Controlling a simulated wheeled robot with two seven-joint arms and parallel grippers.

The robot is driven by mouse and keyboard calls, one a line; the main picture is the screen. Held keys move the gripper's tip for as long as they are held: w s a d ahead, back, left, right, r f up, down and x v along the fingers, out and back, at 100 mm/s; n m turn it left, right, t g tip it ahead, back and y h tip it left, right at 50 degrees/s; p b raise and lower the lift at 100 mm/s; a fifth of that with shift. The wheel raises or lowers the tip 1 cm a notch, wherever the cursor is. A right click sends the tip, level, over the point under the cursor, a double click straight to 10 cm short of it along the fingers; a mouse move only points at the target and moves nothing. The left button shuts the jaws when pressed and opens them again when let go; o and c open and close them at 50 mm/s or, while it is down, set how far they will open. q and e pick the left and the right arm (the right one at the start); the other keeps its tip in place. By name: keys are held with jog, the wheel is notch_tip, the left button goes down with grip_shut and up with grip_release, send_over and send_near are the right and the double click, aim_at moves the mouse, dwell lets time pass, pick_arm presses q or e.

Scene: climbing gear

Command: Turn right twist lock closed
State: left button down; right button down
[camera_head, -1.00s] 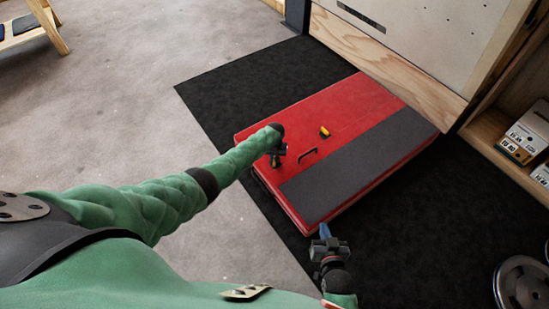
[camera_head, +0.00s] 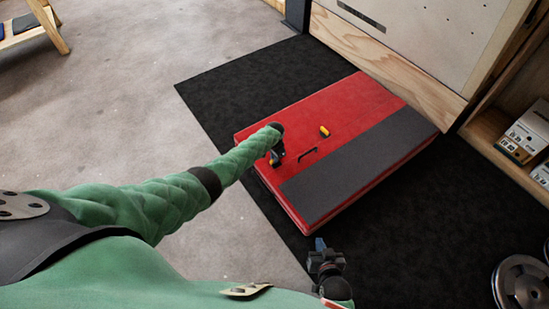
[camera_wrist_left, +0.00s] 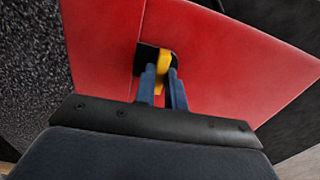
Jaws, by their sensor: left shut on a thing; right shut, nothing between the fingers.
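The red pad (camera_head: 300,125) lies flat, with a dark grey strip along it. One yellow twist lock (camera_wrist_left: 164,60) on a black base shows in the left wrist view. My left gripper (camera_wrist_left: 163,78) is shut on this lock, its blue fingers either side of the yellow knob. In the head view my left gripper (camera_head: 276,160) is at the pad's near left part, and hides most of this lock. A second yellow twist lock (camera_head: 324,131) sits farther back and right, untouched. My right gripper (camera_head: 320,243) is shut and empty, in front of the pad's near corner.
A black handle (camera_head: 307,154) stands on the pad between the locks. The pad rests on a black mat (camera_head: 215,85). A wooden panel wall (camera_head: 400,70) is behind it. Shelf boxes (camera_head: 525,135) and weight plates (camera_head: 522,283) are at the right.

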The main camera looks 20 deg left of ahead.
pick_arm(q)
jog(key=shift+m, duration=0.4)
pick_arm(e)
jog(key=shift+w+r, duration=0.2)
pick_arm(q)
jog(key=c, duration=1.5)
grip_release()
jog(key=shift+o, duration=0.2)
pick_arm(e)
jog(key=shift+f, duration=0.1)
